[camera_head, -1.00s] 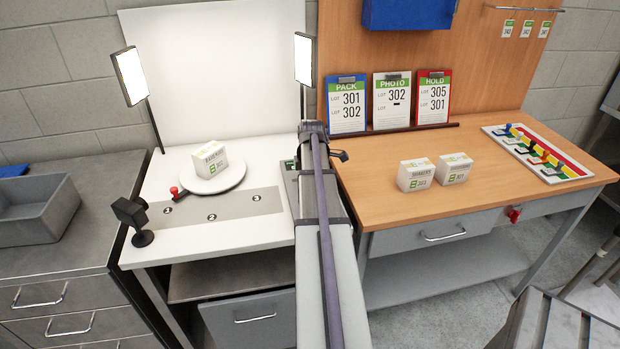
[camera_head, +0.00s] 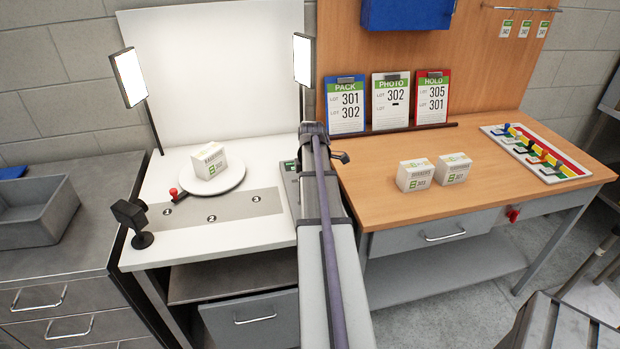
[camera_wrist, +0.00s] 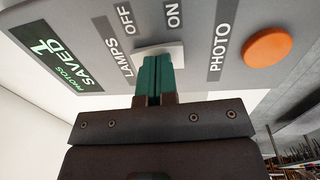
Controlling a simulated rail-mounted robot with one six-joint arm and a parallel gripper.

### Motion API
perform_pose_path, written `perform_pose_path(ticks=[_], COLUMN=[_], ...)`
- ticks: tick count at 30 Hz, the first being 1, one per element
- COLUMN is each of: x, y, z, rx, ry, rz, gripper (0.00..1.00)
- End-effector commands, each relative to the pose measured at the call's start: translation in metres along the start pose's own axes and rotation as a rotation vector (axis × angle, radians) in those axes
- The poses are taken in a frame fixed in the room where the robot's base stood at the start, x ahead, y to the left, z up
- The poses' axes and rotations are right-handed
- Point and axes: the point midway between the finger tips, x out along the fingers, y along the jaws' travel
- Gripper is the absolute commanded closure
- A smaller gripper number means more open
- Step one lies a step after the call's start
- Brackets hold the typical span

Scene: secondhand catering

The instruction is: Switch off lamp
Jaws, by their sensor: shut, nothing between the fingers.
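Two lamp panels stand at the photo station, the left lamp (camera_head: 129,77) and the right lamp (camera_head: 303,60); both look bright white and lit. In the wrist view, a grey control panel (camera_wrist: 207,78) carries a white lamp switch (camera_wrist: 172,49) by the labels LAMPS, OFF and ON. My gripper (camera_wrist: 157,61) is shut and empty, its green fingertips at the switch and covering part of it. I cannot tell whether they press on it. In the head view, my arm hides the fingertips and most of the panel.
An orange button (camera_wrist: 267,48) marked PHOTO and a green display (camera_wrist: 57,62) reading 1 photos saved are on the panel. A white box (camera_head: 210,161) stands on the round turntable (camera_head: 220,188). Two boxes (camera_head: 414,175) (camera_head: 454,168) stand on the wooden bench (camera_head: 400,214) to the right.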

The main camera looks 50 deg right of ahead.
Motion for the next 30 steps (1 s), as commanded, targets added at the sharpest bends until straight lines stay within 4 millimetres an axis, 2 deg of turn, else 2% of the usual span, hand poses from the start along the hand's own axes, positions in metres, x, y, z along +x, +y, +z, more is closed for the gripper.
perform_pose_path(ticks=[8, 13, 17, 27, 30], x=[-0.001, -0.015, -0.041, -0.125, -0.138], y=[0.0, 0.0, 0.0, -0.004, -0.004], z=[0.0, -0.001, -0.004, -0.005, -0.004], rx=[0.0, -0.002, -0.006, -0.007, -0.007], ry=[0.0, 0.001, 0.001, 0.001, 0.001], rz=[0.001, 0.001, 0.0, 0.0, 0.0], gripper=[1.0, 1.0, 1.0, 1.0, 1.0])
